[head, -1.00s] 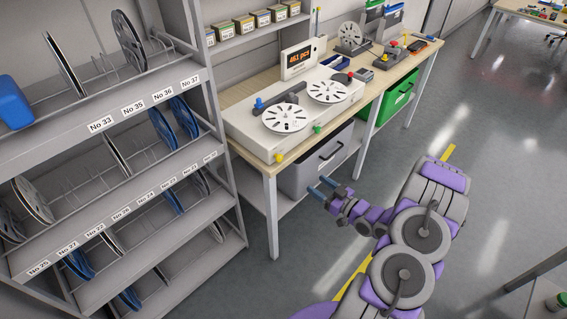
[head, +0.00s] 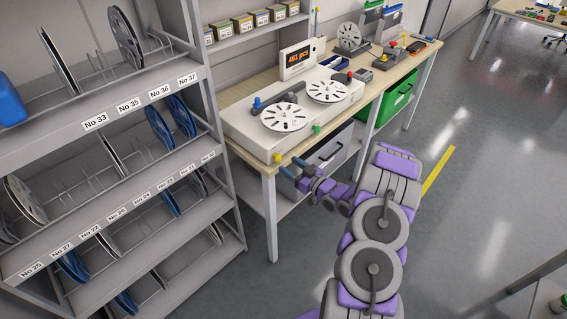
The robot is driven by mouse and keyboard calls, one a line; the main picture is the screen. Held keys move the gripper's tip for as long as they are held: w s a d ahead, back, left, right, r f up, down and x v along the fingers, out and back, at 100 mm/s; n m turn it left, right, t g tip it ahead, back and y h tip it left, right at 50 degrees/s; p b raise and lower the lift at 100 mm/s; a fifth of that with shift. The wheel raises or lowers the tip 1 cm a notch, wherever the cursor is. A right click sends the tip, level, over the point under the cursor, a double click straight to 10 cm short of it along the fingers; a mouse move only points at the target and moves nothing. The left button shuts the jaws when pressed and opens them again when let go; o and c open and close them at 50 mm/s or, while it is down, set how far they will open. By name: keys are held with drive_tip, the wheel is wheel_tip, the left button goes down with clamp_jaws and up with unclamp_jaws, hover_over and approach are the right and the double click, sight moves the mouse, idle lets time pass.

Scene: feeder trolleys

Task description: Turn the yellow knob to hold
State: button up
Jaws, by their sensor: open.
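A small yellow knob (head: 278,157) sits on the front face of the white reel counter (head: 245,136), at its left end. A green knob (head: 317,129) is on the same face to its right. The counter carries two white reels and a display (head: 299,60) reading "461 pcs". My gripper (head: 291,168) is open and empty. The knob's setting and any markings are too small to read.
A grey shelf rack (head: 139,117) with reels stands at the left, close to the bench (head: 270,170). A grey bin (head: 323,154) and a green bin (head: 397,98) are under the bench. The floor (head: 480,180) to the right is clear.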

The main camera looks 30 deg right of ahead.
sight(280, 158)
drive_tip(key=shift+b+x, duration=0.35)
drive_tip(key=shift+x, duration=1.75)
drive_tip(key=shift+c, duration=0.3)
drive_tip(key=c, duration=0.9)
